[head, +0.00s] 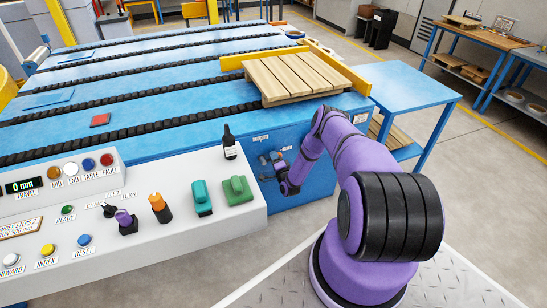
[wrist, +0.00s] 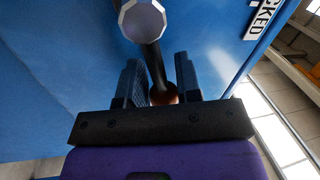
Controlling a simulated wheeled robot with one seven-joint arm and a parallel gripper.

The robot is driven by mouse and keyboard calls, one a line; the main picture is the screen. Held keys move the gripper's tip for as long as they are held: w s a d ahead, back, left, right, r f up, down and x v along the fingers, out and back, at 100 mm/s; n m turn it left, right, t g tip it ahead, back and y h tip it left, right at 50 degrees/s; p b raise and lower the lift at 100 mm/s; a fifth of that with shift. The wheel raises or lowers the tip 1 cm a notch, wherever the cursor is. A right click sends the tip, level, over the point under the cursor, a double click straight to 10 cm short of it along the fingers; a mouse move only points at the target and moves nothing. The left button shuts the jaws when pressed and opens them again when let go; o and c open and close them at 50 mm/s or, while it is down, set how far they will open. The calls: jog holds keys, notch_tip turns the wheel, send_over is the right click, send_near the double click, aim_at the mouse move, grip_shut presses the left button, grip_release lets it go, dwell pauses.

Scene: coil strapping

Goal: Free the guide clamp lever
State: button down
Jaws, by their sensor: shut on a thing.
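The guide clamp lever (wrist: 153,62) is a dark arm running from a pale grey faceted hub (wrist: 143,20) down to a reddish-brown knob (wrist: 163,97). It is mounted on the blue side face of the conveyor table. My gripper (wrist: 159,85) is shut on the lever near its knob end, with one finger on each side; the knob is partly hidden behind the gripper body. In the head view my gripper (head: 272,174) is small and low against the blue side, just below the clamp hardware (head: 264,160).
A wooden pallet (head: 295,77) sits on the conveyor's end above. A blue side table (head: 408,88) stands to the right.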

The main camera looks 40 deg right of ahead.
jog(key=shift+s+f+m, duration=0.1)
jog(key=shift+f+m, duration=0.2)
jog(key=shift+m, duration=0.2)
jog(key=shift+d, duration=0.1)
jog(key=c, duration=0.8)
grip_release()
jog(key=shift+c, duration=0.2)
jog(key=v, duration=1)
jog(key=shift+s+a, duration=0.25)
jog(key=shift+s, duration=0.1)
jog(key=shift+f, duration=0.1)
